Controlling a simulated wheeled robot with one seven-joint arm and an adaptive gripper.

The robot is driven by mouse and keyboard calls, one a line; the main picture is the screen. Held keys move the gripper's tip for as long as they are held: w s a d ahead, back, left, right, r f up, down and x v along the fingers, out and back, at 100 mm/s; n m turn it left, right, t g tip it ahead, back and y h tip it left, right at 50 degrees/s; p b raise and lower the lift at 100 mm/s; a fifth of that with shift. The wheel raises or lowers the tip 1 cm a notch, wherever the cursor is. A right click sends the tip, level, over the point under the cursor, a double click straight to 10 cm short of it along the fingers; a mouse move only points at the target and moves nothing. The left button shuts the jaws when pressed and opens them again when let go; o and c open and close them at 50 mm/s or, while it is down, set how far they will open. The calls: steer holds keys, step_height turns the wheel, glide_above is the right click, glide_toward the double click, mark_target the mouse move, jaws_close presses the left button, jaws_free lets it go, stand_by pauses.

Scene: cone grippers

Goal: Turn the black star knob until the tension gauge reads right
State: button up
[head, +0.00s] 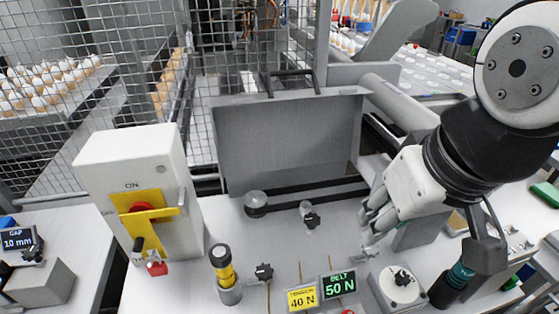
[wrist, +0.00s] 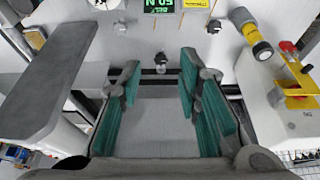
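One (head: 264,271) stands left of the yellow TENSION 40 N card (head: 303,298). I cannot tell which sets the tension. The BELT display (head: 338,285) reads 50 N in green. My gripper (head: 373,228) hangs above the table, right of the farther knob. In the wrist view my gripper (wrist: 158,75) is open and empty, with teal pads wide apart. The farther knob (wrist: 160,60) appears beyond the fingertips, between them.
A white switch box (head: 138,185) with a yellow plate and red handle stands at left. A yellow-black post (head: 222,266) stands before it. A grey upright panel (head: 290,140) and wire fence stand behind.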

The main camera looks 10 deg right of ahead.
stand_by(0.6)
steer(key=o, duration=0.7)
steer(key=shift+w, duration=0.15)
steer(key=shift+c, duration=0.2)
steer(key=m+g+p, duration=0.4)
steer(key=m+p, duration=0.2)
glide_above(312, 218)
step_height(312, 218, down, 15)
step_height(312, 218, down, 13)
steer(key=shift+f+p, duration=0.15)
steer(key=shift+p, duration=0.6)
steer(key=shift+c, duration=0.6)
steer(key=c, duration=1)
